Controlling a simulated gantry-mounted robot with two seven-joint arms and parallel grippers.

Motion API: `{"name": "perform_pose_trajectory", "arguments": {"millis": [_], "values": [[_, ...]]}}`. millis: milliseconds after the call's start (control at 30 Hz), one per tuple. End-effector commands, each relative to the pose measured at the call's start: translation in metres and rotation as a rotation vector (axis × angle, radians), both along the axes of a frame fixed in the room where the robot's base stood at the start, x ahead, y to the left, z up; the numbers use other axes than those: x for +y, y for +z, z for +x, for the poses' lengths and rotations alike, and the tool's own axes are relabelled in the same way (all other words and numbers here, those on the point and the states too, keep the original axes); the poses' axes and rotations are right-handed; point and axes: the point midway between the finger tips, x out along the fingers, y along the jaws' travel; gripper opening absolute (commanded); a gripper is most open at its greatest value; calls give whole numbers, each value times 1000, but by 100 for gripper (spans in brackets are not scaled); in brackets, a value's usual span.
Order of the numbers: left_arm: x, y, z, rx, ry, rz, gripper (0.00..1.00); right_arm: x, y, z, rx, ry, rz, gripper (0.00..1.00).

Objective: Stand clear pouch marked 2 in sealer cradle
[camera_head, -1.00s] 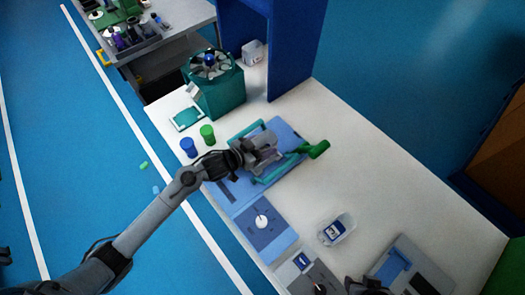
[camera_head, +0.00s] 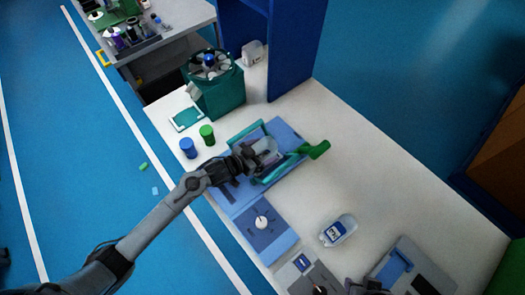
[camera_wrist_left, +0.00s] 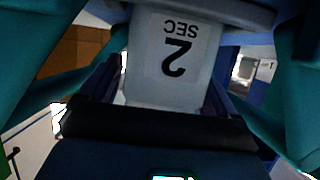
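The clear pouch (camera_head: 268,150) stands in the sealer cradle, inside the teal frame (camera_head: 280,172) on the blue sealer base (camera_head: 287,135). In the left wrist view the pouch (camera_wrist_left: 170,50) shows a pale label reading "2 SEC" upside down. My left gripper (camera_head: 256,155) is at the near-left side of the pouch. Its dark fingers are wide apart, one on each side of the pouch, and look open; close contact is hard to judge. The pouch's lower part is hidden. A dark part of my right gripper (camera_head: 366,287) shows at the bottom edge, its fingers unclear.
A green handle (camera_head: 319,150) sticks out right of the sealer. A dial panel (camera_head: 262,224) lies in front. Another clear container with a blue label (camera_head: 338,231) lies on the white table. Blue (camera_head: 188,148) and green (camera_head: 207,135) cylinders stand left.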

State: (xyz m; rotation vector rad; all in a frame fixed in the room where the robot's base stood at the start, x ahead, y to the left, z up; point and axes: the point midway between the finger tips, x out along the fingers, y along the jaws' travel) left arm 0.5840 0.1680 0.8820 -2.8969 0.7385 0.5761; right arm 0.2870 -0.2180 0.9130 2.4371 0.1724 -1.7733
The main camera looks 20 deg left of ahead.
Motion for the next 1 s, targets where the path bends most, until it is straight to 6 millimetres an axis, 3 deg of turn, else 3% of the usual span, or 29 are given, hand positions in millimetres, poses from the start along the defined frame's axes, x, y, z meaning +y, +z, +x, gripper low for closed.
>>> {"name": "perform_pose_trajectory", "arguments": {"millis": [367, 1000], "values": [[5, 6, -7, 1, 1, 1, 90, 1, 3, 0, 0, -1, 2, 43], [49, 45, -89, 1, 0, 0, 90, -1, 17, 0, 0, 5, -7, 43]]}}
